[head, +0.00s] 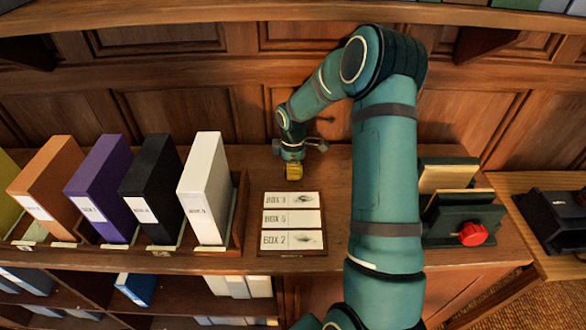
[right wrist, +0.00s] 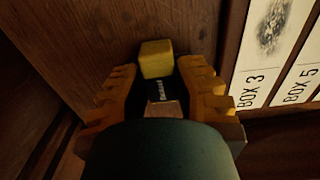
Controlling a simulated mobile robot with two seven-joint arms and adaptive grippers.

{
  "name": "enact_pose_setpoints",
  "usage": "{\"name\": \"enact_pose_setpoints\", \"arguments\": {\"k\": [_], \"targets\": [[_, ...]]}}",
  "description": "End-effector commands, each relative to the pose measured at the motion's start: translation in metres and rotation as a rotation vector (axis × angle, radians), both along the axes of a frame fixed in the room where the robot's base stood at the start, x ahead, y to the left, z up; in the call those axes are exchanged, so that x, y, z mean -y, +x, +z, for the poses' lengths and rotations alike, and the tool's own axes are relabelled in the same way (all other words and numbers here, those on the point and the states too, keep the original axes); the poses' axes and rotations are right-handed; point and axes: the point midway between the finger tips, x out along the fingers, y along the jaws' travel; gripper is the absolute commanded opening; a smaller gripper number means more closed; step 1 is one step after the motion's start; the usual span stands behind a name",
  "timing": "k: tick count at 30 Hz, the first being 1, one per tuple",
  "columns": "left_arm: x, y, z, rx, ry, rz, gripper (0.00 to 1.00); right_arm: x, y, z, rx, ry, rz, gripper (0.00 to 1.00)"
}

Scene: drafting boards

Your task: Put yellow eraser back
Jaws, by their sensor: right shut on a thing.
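The yellow eraser (head: 294,172) is at the tip of my right gripper (head: 292,158) in the head view, above the brown cabinet top behind the labelled card tray. In the right wrist view the yellow eraser (right wrist: 156,58) sits between the ends of the orange fingers of my right gripper (right wrist: 160,80), which is shut on it. A dark part with light lettering shows just below the yellow block there. I cannot tell whether the eraser touches the wood. My left gripper is not in view.
The tray (head: 262,248) holds cards labelled BOX. Several upright binders, including a white one (head: 207,188), stand in a rack at left. A dark green holder with a red knob (head: 473,234) stands at right. The wood-panelled wall (head: 190,115) is close behind.

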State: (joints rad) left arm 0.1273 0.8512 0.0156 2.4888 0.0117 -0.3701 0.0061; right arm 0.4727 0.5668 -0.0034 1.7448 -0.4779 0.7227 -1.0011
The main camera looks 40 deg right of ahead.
Motion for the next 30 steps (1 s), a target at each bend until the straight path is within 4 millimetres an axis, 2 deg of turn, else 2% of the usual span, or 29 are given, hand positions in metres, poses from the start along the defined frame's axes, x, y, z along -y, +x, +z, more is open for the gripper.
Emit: {"name": "enact_pose_setpoints", "arguments": {"k": [3,4,5,6,17,30], "targets": [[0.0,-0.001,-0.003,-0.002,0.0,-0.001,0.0,0.0,0.0,-0.004,0.0,0.0,0.0,0.0],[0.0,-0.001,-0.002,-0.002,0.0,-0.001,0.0,0.0,0.0,-0.004,0.0,0.0,0.0,0.35],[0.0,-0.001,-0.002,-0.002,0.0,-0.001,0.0,0.0,0.0,-0.003,0.0,0.0,0.0,0.46],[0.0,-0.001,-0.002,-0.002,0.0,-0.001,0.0,0.0,0.0,-0.003,0.0,0.0,0.0,0.49],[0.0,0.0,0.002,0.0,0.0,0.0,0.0,0.0,0.0,0.002,0.0,0.0,0.0,0.49],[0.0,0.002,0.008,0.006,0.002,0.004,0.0,0.0,0.001,0.066,0.002,-0.001,0.0,0.49]]}}
